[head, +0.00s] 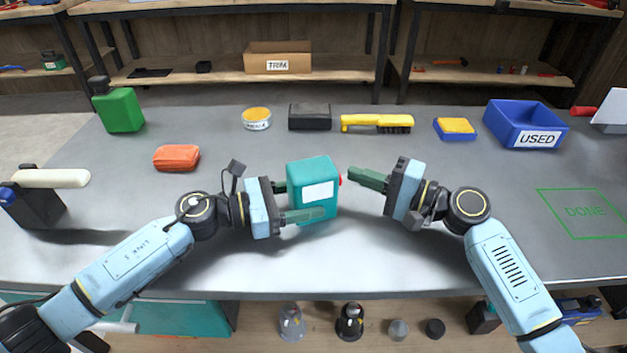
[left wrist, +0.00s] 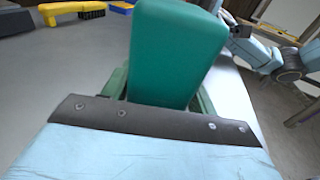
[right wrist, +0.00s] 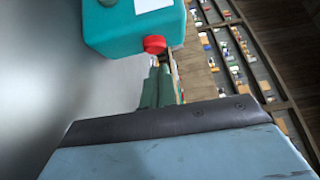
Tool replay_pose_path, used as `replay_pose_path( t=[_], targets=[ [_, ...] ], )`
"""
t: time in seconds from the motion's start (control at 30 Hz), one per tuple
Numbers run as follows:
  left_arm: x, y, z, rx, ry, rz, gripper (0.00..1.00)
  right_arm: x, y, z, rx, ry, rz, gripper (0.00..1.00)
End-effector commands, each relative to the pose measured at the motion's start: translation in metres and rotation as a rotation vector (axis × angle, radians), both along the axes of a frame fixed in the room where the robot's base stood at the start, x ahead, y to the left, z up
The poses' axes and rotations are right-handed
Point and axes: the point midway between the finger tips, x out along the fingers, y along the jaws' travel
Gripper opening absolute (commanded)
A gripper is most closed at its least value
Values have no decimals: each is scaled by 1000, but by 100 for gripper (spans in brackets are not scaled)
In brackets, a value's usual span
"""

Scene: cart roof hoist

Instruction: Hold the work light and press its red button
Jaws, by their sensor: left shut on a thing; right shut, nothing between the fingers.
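The work light (head: 313,177) is a teal box with a white panel on its front. My left gripper (head: 302,202) is shut on it, one finger on each side. In the left wrist view the work light (left wrist: 176,50) fills the space between the fingers. Its red button (head: 340,180) is on the side facing my right gripper. My right gripper (head: 352,174) is shut and empty, its fingertips pointing at the button. In the right wrist view the red button (right wrist: 155,45) is just beyond the green fingertips (right wrist: 156,70); I cannot tell whether they touch, but the head view shows a small gap.
A green container (head: 122,110), an orange-red pouch (head: 177,158), a round tin (head: 257,118), a black box (head: 310,117), a yellow brush (head: 376,122) and a blue USED bin (head: 512,128) stand farther back. The green DONE outline (head: 585,212) at right is clear.

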Motion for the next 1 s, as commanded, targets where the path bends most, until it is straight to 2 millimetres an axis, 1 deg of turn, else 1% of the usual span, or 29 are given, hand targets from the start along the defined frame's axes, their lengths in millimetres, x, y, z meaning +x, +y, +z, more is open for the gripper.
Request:
replay_pose_path(
  t=[0.27,1.0],
  targets=[
    [0,0,-1,2,2,0,36,0,1,0,0,0,0,0],
    [0,0,-1,2,2,0,36,-4,12,-1,-1,0,1,0]
  ],
)
